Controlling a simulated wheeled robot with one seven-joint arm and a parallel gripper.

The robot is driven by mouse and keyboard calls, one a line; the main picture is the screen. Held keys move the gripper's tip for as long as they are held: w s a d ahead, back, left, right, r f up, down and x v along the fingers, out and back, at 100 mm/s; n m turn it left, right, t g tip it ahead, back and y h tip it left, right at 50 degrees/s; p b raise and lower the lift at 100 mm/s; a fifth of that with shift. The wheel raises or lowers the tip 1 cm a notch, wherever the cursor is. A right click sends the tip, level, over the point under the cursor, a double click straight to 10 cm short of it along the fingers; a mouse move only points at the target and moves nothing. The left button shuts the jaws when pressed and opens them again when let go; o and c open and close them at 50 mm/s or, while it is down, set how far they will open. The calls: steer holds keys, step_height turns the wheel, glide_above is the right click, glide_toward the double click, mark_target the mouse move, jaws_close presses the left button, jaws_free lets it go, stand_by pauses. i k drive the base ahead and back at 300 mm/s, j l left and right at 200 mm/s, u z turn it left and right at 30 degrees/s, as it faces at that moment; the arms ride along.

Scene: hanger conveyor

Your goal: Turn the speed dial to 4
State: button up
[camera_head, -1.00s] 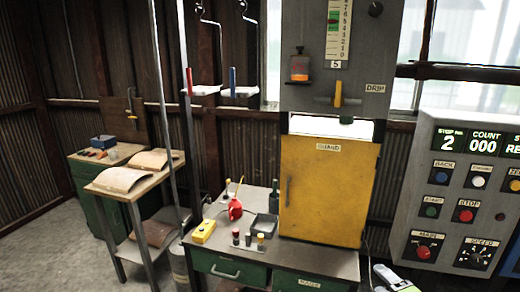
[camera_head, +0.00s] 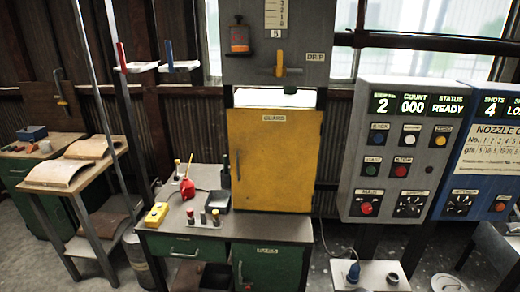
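The speed dial (camera_head: 410,204) is a black round knob with pale scale marks at the lower right of the grey control panel (camera_head: 349,150). Its label and pointer are too small to read now, so I cannot tell its setting. A red knob (camera_head: 367,208) sits to its left on the same panel. The panel's display (camera_head: 412,104) reads 2, 000 and READY. My gripper is not in view, and nothing covers the dial.
A blue panel (camera_head: 492,165) with another black dial (camera_head: 464,206) stands to the right. A green-drawer bench (camera_head: 197,247) with a yellow guard door (camera_head: 277,160) above it stands left. A low white stand (camera_head: 385,271) carries a blue item and a grey cup below the panel.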

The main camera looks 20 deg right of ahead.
mark_target(411, 209)
steer(key=z, duration=1.9)
steer(key=i+j+z, duration=0.25)
steer(key=k+j, duration=0.05)
